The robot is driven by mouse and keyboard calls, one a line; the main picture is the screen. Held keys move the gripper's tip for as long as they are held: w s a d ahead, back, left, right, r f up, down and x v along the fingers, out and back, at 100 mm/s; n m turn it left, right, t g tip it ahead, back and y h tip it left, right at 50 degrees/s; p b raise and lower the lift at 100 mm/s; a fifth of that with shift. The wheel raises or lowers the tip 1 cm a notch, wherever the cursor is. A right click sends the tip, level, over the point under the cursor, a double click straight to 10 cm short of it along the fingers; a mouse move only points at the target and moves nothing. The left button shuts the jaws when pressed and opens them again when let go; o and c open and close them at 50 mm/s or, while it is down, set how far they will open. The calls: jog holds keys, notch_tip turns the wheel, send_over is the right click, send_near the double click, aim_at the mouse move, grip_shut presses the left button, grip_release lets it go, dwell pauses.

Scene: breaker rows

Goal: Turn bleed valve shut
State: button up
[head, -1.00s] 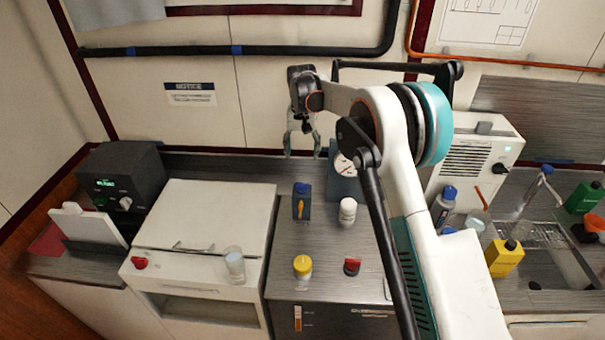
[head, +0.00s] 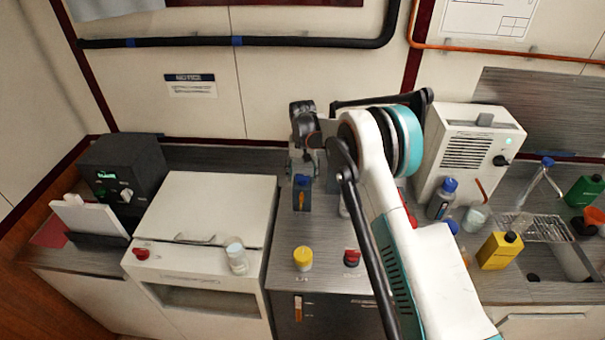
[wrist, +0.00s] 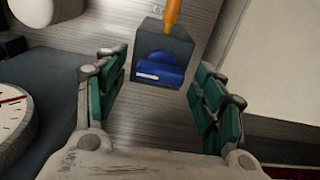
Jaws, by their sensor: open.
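A small dark block with a blue cap and an orange lever (head: 303,197) stands on the grey counter; it seems to be the bleed valve, though I can read no label. In the wrist view its blue cap (wrist: 158,70) lies between my fingers, with the orange lever (wrist: 173,14) pointing away at the top. My gripper (head: 303,174) is open and just behind and above the block. In the wrist view the green-padded fingers of my gripper (wrist: 162,76) stand either side of the block with gaps, apart from it.
A yellow knob (head: 303,258) and a red knob (head: 352,257) sit nearer the counter's front. A white lidded unit (head: 220,205) with a glass (head: 236,256) is at left. A round gauge (wrist: 14,115) is close to my left finger. My arm hides part of the counter.

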jog(key=shift+f, duration=0.1)
jog(key=c, duration=1.1)
jog(key=shift+o, duration=0.2)
jog(key=shift+n+b, duration=0.3)
jog(key=shift+b, duration=0.1)
jog(key=n+b, duration=0.3)
jog(key=shift+f+n, duration=0.15)
jog(key=shift+n, duration=0.25)
jog(key=n+b, duration=0.2)
jog(key=n, duration=0.2)
jog(key=shift+n+b, duration=0.3)
jog(key=shift+b, duration=0.05)
jog(key=n+b, duration=0.1)
jog(key=n, duration=0.3)
jog(key=shift+b, duration=0.3)
jog(key=n+b, duration=0.1)
jog(key=n, duration=0.3)
jog(key=shift+n, duration=0.3)
jog(key=shift+r+n, duration=0.2)
jog(key=shift+n, duration=0.1)
